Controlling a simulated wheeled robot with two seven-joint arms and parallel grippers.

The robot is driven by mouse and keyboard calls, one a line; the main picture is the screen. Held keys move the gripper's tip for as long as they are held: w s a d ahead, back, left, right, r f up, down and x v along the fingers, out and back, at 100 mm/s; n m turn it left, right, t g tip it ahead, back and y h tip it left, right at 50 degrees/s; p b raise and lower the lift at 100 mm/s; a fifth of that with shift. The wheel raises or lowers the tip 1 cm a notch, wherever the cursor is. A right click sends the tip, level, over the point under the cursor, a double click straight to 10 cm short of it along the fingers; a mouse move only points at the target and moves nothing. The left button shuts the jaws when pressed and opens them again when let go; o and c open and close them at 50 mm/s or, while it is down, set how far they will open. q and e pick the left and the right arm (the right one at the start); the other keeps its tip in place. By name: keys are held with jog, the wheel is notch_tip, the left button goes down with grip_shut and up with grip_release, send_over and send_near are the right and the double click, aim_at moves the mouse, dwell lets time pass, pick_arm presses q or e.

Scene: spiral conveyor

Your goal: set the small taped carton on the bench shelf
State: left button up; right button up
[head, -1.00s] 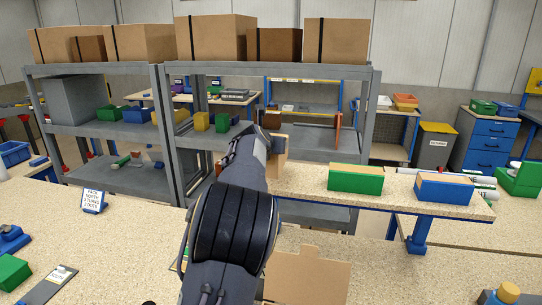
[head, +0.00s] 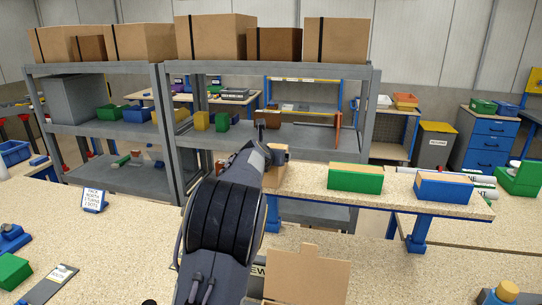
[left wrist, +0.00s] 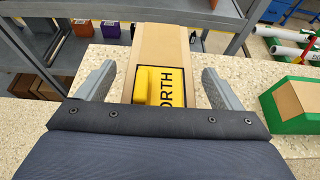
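The small carton (left wrist: 160,48) is tan with a yellow label reading "ORTH", its first letter hidden. It rests on the speckled bench shelf (left wrist: 225,62). In the head view the carton (head: 274,174) stands at the shelf's left end, partly hidden by my left arm. My left gripper (left wrist: 160,72) is open, with one finger on each side of the carton and a visible gap to each. In the head view the left gripper (head: 268,153) is over the left end of the raised shelf (head: 310,201). My right gripper is not in view.
A green bin (head: 355,184) and a blue bin (head: 443,193) stand farther right on the shelf. An open cardboard box (head: 306,278) is on the bench in front. A grey rack (head: 168,140) with large cartons is behind. A sign (head: 94,200) stands at left.

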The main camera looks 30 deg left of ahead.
pick_arm(q)
jog(key=shift+r, duration=0.1)
jog(key=shift+s+d+r, duration=0.1)
jog(key=shift+s, duration=0.05)
jog(key=v, duration=1.2)
jog(key=s+d+f+m+g+h, duration=0.1)
jog(key=s+d+f+m+h, duration=0.25)
jog(key=f+m, duration=0.2)
jog(key=s+d+f+m+g+h, duration=0.2)
jog(key=s+f+m+h, duration=0.1)
jog(key=s+f+m, duration=0.3)
jog(key=s+d+f+m+g, duration=0.1)
jog(key=s+d+f+m, duration=0.1)
jog(key=s+d+m, duration=0.3)
jog(key=s+d+f+m+g+h, duration=0.1)
jog(key=s+d+m, duration=0.3)
jog(key=s+m, duration=0.7)
jog(key=s+d+f+m+g, duration=0.2)
jog(key=s+d+m, duration=0.3)
jog(key=s+m, duration=0.4)
jog(key=shift+d+f+m, duration=0.4)
jog(key=shift+f+m, duration=0.3)
jog(key=shift+m, duration=0.05)
jog(key=shift+h, duration=0.25)
